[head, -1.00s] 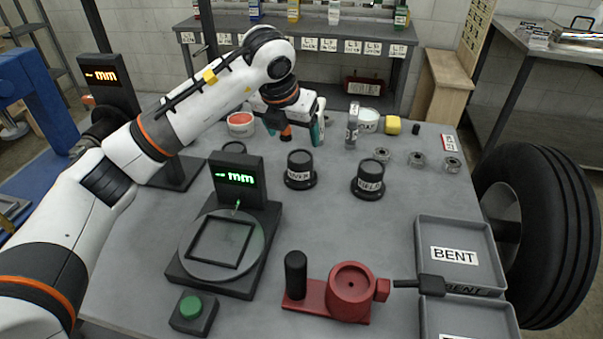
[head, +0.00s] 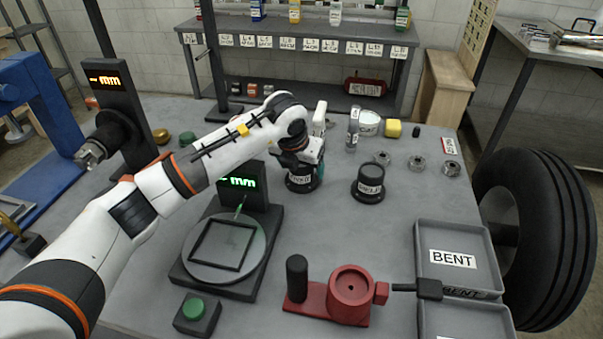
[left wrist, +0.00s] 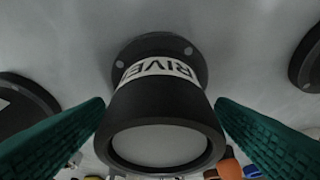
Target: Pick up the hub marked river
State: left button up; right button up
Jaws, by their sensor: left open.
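The river hub is a dark flanged cylinder with a white label reading "RIVE" in the left wrist view (left wrist: 160,105), its last letter cut off by the curve. In the head view the river hub (head: 299,184) stands on the grey bench, partly covered by my left gripper (head: 312,172). The two green fingers of my left gripper (left wrist: 160,112) are open, one on each side of the hub, with gaps still showing. A second dark hub (head: 369,184) stands to the right, its label hard to read. My right gripper is not in view.
A gauge with a green display (head: 240,183) stands close on the left. A red fixture (head: 345,295) and a grey tray marked BENT (head: 488,262) are at the front.

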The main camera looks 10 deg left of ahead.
pick_arm(q)
jog(key=shift+c, duration=0.6)
jog(key=c, duration=1.5)
jog(key=shift+r, duration=0.15)
